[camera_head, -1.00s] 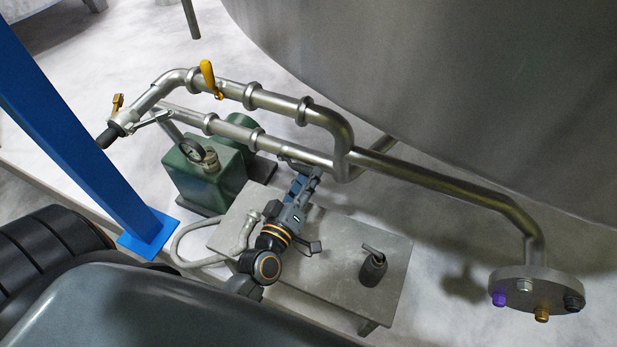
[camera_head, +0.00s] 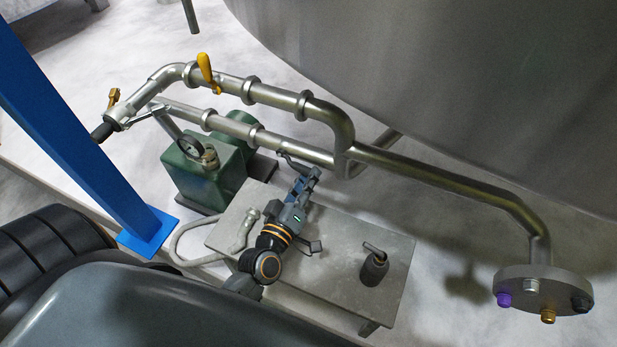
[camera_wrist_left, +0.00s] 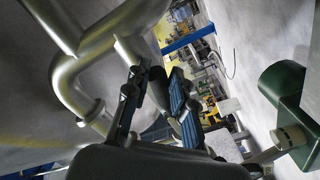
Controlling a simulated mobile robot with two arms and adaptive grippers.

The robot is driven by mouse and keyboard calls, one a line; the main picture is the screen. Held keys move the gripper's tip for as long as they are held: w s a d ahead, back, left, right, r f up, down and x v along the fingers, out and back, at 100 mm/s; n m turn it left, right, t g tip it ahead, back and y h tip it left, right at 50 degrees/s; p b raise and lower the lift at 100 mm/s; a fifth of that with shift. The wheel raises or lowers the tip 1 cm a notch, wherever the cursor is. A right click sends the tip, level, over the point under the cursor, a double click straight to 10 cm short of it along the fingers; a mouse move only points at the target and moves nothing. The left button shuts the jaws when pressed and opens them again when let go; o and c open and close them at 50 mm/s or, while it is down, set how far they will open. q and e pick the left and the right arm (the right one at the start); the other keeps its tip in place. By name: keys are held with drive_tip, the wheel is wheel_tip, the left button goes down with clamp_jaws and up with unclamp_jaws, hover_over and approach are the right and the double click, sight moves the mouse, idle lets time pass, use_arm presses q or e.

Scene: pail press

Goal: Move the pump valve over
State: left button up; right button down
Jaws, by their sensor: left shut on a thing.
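A green pump (camera_head: 205,180) with a round gauge stands on the floor left of the low table. A steel pipe (camera_head: 315,153) passes behind it, and a thin dark lever (camera_head: 287,156) shows beside this pipe at my fingertips. It appears to be the pump valve's handle, but I cannot be sure. My left gripper (camera_head: 309,174) reaches up over the table and is shut on a dark piece (camera_wrist_left: 158,88), seen between the fingers in the left wrist view. The fingers hide most of the grip. My right gripper is not in view.
A yellow lever (camera_head: 207,70) sits on the upper pipe, near a large tank (camera_head: 450,80). The grey table (camera_head: 340,240) bears a dark can (camera_head: 374,268) and a hose nozzle (camera_head: 243,230). A flange (camera_head: 542,285) hangs at right; a blue post (camera_head: 90,130) stands left.

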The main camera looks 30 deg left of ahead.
use_arm(q)
drive_tip(key=shift+a, duration=0.25)
drive_tip(key=shift+a+f+b, duration=0.2)
drive_tip(key=shift+f+b, duration=0.2)
drive_tip(key=shift+f, duration=0.15)
drive_tip(key=shift+a+f+b, duration=0.35)
drive_tip(key=shift+f+b, duration=0.05)
drive_tip(key=shift+f, duration=0.15)
drive_tip(key=shift+c, duration=0.3)
drive_tip(key=shift+s, duration=0.1)
